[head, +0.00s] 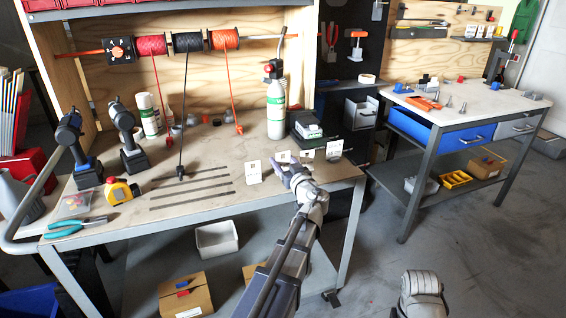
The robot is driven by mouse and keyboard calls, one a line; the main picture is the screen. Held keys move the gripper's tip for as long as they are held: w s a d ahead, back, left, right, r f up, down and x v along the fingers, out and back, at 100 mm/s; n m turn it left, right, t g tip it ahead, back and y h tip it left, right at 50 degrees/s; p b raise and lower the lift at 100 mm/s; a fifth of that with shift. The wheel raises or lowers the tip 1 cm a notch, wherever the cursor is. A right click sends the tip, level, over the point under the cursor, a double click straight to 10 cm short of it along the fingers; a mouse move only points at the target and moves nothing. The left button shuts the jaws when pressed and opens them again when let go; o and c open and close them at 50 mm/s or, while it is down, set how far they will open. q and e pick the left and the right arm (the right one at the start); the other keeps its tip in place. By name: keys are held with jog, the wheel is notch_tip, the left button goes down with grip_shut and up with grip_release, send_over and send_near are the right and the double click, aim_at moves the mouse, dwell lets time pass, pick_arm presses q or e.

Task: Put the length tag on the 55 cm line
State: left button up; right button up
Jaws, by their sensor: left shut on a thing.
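Several small white tags stand in a row near the right front of the wooden workbench: a left one (254,172), a middle one (283,157), one just right of it (307,156) and a right one (334,149). My left gripper (286,165) is at the middle tag, shut on it as far as I can see; the fingers partly hide it. Their print is too small to read. Several dark parallel lines (190,187) are marked on the bench top, left of the tags; I cannot read which is 55 cm.
Red, black and orange spools (187,42) hang above the bench; a black cord ends by the lines (181,174). A gas bottle (276,108) and black device (312,129) stand behind the tags.

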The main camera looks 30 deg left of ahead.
pick_arm(q)
notch_tip(320, 180, up, 22)
jog(key=p, duration=2)
jog(key=shift+f+p, duration=0.15)
jog(key=shift+p, duration=0.2)
pick_arm(e)
notch_tip(320, 180, up, 22)
jog(key=shift+f, duration=0.15)
pick_arm(q)
jog(key=shift+f, duration=0.2)
pick_arm(e)
jog(key=shift+f, duration=0.15)
pick_arm(q)
notch_tip(320, 180, down, 13)
jog(key=b, duration=1.3)
jog(key=shift+f+b, duration=0.15)
jog(key=shift+b, duration=0.2)
pick_arm(e)
notch_tip(320, 180, down, 13)
jog(key=shift+f, duration=0.2)
pick_arm(q)
jog(key=shift+f, duration=0.1)
notch_tip(320, 180, down, 5)
jog(key=b, duration=0.5)
pick_arm(e)
notch_tip(320, 180, down, 5)
jog(key=shift+f, duration=0.1)
